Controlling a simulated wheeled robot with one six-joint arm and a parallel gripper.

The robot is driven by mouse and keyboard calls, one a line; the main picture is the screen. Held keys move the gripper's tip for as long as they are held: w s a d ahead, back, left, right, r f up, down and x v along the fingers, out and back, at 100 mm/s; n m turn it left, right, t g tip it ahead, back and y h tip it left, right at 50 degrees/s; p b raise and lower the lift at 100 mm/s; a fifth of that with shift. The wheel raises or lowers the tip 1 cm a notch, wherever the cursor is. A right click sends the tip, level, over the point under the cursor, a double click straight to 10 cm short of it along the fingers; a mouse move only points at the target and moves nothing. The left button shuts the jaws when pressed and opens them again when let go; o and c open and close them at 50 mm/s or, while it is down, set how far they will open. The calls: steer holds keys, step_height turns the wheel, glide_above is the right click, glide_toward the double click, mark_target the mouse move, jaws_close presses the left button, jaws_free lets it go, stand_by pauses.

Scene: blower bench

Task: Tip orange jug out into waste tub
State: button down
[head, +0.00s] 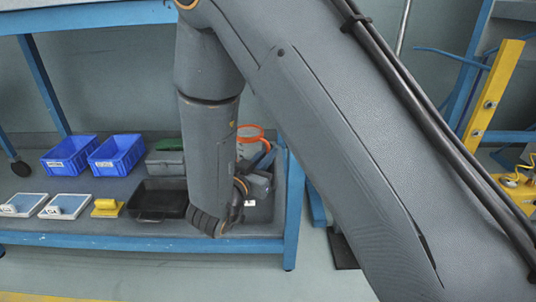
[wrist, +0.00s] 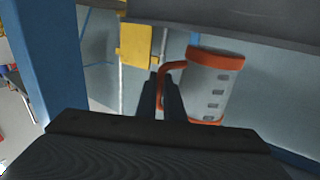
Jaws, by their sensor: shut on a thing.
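The orange jug has a pale body with an orange rim, base band and handle. In the head view the jug (head: 248,148) shows partly behind my arm, at the right end of the lower shelf. In the wrist view my gripper (wrist: 165,82) is shut on the handle of the jug (wrist: 212,88), whose body lies to the right of the fingers. My gripper's fingers are hidden behind my arm in the head view. A dark grey tub (head: 262,212) stands below the jug, partly hidden by my arm. I cannot tell for sure that it is the waste tub, or see any contents in the jug.
On the shelf (head: 110,228) are two blue bins (head: 68,155) (head: 117,155), a black tray (head: 155,200), a grey box with a green top (head: 165,160), a yellow block (head: 106,208) and two white trays (head: 63,206) (head: 22,205). A blue bench leg (head: 293,210) stands right of the tub.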

steer(key=shift+r+p, duration=0.1)
steer(key=shift+p, duration=0.3)
steer(key=shift+s+r+n+p, duration=0.1)
steer(key=shift+r+n+p, duration=0.2)
steer(key=shift+p, duration=0.4)
steer(key=shift+s+d+r+n+g+p, duration=0.2)
steer(key=shift+r+n+p, duration=0.6)
steer(key=shift+p, duration=1.5)
steer(key=shift+s+d+r+n+g+p, duration=0.15)
steer(key=shift+r+n+p, duration=0.65)
steer(key=shift+p, duration=1.45)
steer(key=shift+w+r+n+g+p, duration=0.15)
steer(key=shift+r+n+g+p, duration=0.3)
steer(key=shift+n+p, duration=1.1)
